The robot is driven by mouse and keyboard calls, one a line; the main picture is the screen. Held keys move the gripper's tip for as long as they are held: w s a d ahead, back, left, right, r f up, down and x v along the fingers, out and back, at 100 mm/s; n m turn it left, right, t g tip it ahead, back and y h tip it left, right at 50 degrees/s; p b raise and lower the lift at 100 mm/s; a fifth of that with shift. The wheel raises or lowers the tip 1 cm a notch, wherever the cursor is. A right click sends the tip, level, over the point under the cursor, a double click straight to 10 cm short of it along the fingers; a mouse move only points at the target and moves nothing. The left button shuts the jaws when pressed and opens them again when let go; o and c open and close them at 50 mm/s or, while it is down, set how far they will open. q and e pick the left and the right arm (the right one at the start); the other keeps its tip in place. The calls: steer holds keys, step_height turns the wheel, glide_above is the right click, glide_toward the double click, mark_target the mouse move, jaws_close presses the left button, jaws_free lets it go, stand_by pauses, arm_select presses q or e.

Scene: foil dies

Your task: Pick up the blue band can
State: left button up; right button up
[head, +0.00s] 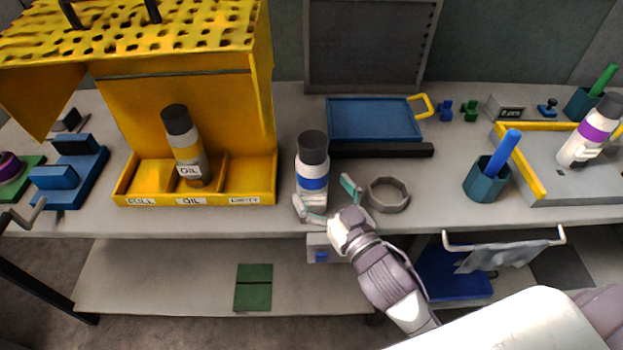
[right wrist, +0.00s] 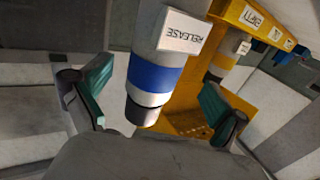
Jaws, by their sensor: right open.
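The blue band can (head: 313,172) is white with a dark grey cap and a blue band. It stands upright on the bench just right of the yellow station. My right gripper (head: 326,196) is open at the can's front right, with its teal-padded fingers spread near the can's lower part. In the right wrist view the can (right wrist: 157,72) appears between the open fingers of the right gripper (right wrist: 150,98), with a "RELEASE" label showing. I cannot tell whether a finger touches it. My left gripper is not in view.
A yellow station (head: 197,197) holds a yellow band can (head: 184,145) in its OIL slot. A grey ring (head: 388,195) lies close right of my right gripper. A black bar (head: 385,150) and blue tray (head: 372,121) lie behind. A purple band can (head: 592,135) stands far right.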

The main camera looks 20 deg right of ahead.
mark_target(311, 170)
steer(key=shift+w+r, duration=0.15)
steer(key=shift+w, duration=0.15)
steer(key=w, duration=0.1)
steer(key=w+p, duration=0.1)
steer(key=w, duration=0.2)
steer(key=shift+w+a+r+p, duration=0.15)
steer(key=shift+w+a+p, duration=0.15)
steer(key=shift+w, duration=0.1)
steer(key=shift+s, duration=0.15)
steer(key=shift+c, duration=0.9)
steer(key=c, duration=1.2)
steer(key=shift+o, duration=0.2)
steer(key=shift+r, duration=0.15)
